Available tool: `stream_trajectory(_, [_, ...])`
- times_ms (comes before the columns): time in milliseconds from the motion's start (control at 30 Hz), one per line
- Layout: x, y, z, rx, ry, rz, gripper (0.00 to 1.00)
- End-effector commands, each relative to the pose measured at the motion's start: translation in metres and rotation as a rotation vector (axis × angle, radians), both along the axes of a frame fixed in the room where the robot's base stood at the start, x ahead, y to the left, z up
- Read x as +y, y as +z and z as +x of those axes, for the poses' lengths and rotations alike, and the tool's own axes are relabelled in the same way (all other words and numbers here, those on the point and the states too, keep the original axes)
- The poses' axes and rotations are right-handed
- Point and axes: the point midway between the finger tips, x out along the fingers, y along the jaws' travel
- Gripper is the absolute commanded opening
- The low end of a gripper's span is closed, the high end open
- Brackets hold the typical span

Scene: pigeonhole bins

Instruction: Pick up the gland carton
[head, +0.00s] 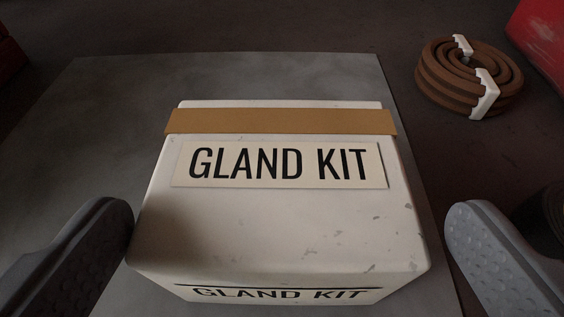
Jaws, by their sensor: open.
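The gland carton (275,225) is a scuffed white box with a tan band (280,121) across its top. "GLAND KIT" labels show on its top and on its near face. It sits on a grey slab (100,150) in the middle of the head view. My gripper (290,240) is open. Its left finger is beside the carton's left side, very near or touching its near left corner; I cannot tell which. Its right finger is beside the carton's right side with a small gap.
A coiled brown hose (432,82) with white clips lies on the dark floor at the upper right. A red object (543,40) is at the top right corner and another red one (10,60) at the top left. The slab behind the carton is clear.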

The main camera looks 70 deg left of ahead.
Motion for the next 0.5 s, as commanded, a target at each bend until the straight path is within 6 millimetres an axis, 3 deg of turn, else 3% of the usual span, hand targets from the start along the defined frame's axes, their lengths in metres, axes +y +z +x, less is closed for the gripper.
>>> stream_trajectory(167, [0.007,-0.003,0.002,0.0,0.001,0.0,1.0])
stream_trajectory(500, [0.044,-0.02,0.014,0.001,0.001,0.0,1.0])
